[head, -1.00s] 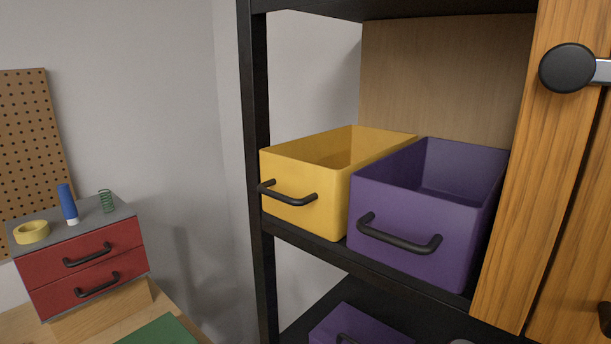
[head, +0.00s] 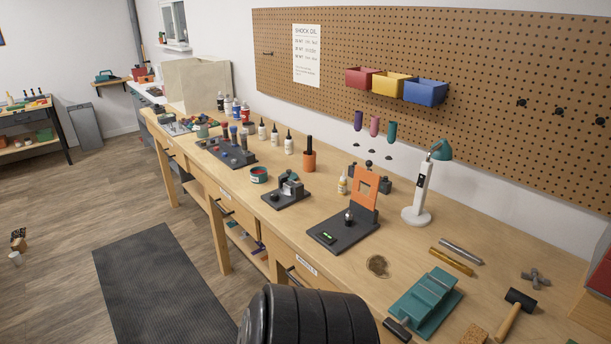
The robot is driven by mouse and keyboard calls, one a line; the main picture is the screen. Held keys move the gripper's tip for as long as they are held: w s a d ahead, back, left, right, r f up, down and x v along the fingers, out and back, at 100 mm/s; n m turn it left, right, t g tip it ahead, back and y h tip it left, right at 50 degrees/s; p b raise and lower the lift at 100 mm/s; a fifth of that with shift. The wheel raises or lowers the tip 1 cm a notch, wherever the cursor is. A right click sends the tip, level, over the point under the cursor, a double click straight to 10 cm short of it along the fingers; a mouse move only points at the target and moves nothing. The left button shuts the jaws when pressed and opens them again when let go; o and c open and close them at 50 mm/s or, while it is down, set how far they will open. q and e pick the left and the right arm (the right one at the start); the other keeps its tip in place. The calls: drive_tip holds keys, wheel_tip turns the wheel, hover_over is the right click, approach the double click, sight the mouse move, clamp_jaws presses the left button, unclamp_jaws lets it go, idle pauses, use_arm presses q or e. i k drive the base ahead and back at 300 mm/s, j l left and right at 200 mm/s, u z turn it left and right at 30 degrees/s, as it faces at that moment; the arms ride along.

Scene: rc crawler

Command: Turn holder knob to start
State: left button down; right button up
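A dark flat base (head: 328,236) with an upright orange plate (head: 360,193) stands on the workbench, right of the picture's middle. A small dark knob (head: 348,214) with a light top sits on this base, and a small green display (head: 328,236) glows near its front. A rounder black knob (head: 368,163) shows at the top of the orange plate. Left of it, a grey metal fixture (head: 291,187) stands on another dark base. I cannot tell from the picture which one is the holder. Neither gripper is in view.
The long wooden workbench (head: 395,275) also carries a white lamp (head: 419,195), a teal tool (head: 425,302), a hammer (head: 516,312) and several bottles. A pegboard (head: 450,90) with coloured bins hangs behind it. A dark mat (head: 150,280) lies on open floor to the left.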

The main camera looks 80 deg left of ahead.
sight(274, 196)
drive_tip(key=u, duration=2.85)
